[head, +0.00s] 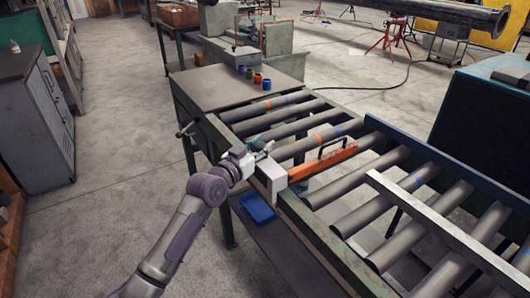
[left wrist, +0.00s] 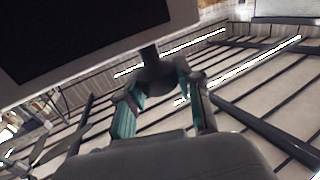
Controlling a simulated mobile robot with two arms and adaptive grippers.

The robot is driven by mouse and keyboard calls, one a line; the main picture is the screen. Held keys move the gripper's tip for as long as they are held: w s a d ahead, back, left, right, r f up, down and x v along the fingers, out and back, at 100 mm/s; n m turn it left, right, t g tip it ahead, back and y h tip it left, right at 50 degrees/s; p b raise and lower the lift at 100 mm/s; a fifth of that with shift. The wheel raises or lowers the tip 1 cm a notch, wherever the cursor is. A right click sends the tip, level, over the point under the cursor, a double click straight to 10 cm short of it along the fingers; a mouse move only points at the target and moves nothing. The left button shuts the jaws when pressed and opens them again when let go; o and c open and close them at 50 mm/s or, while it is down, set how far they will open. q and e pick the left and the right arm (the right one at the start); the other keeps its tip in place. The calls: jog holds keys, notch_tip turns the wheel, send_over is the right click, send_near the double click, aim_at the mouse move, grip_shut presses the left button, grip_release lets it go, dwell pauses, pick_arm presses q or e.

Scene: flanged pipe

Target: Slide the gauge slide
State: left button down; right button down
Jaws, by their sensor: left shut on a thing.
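The gauge slide shows in the head view as a pale box (head: 270,178) at the near end of an orange bar (head: 322,161) with a black handle, lying across the roller conveyor. My left gripper (head: 266,150) is at the box, on its far left side. In the left wrist view the box (left wrist: 85,40) fills the upper left with a dark face. There the teal-padded fingers of my left gripper (left wrist: 162,88) are around a dark rounded knob (left wrist: 158,72) on a short stem under the box. The exact contact is partly hidden. My right gripper is not in view.
The conveyor's rail (head: 335,255) runs along the near side. A flat table (head: 215,85) with several small coloured cups adjoins its far end. A blue bin (head: 257,208) sits below the rail. A grey cabinet (head: 35,125) stands left; the floor between is clear.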

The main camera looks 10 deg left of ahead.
pick_arm(q)
jog(key=c, duration=1.1)
grip_release()
jog(key=shift+w+a+r, duration=0.1)
jog(key=shift+a, duration=0.1)
jog(key=o, duration=0.4)
jog(key=shift+w+a, duration=0.1)
jog(key=shift+w, duration=0.05)
jog(key=shift+c, duration=0.2)
jog(key=shift+s, duration=0.3)
jog(key=v, duration=1.1)
jog(key=shift+s, duration=0.25)
